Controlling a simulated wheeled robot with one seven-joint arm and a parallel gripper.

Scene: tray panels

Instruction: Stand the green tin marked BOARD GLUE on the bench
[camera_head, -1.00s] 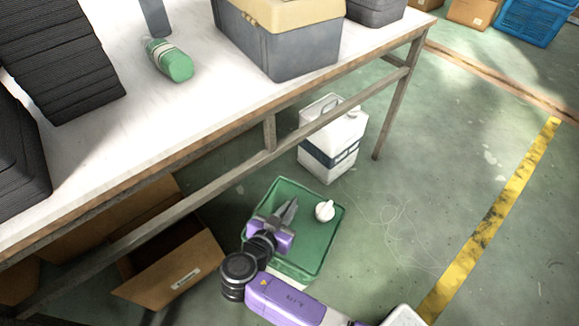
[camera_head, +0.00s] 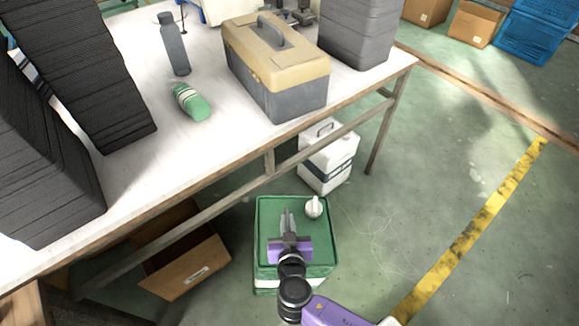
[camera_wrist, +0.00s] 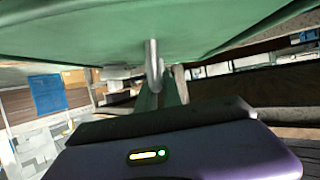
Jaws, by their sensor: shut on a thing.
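The large green tin (camera_head: 266,230) shows in the head view below the bench's front edge, its top facing the camera. It has a white cap (camera_head: 314,207) near its far right corner and a pale band low on its front side. No lettering is readable. My gripper (camera_head: 288,222) is over the middle of the top and shut on the tin's handle. In the wrist view the green surface (camera_wrist: 120,30) fills the top, with the grey handle (camera_wrist: 152,62) at my fingertips. I cannot tell how far the tin's base is off the floor. The bench (camera_head: 235,140) has a white top.
A small green bottle (camera_head: 192,103) lies on the bench, with a grey bottle (camera_head: 174,45), a toolbox (camera_head: 285,85) and dark stacks (camera_head: 85,75) around it. A bare strip runs along the front. A white canister (camera_head: 328,165) and a cardboard box (camera_head: 185,265) are below.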

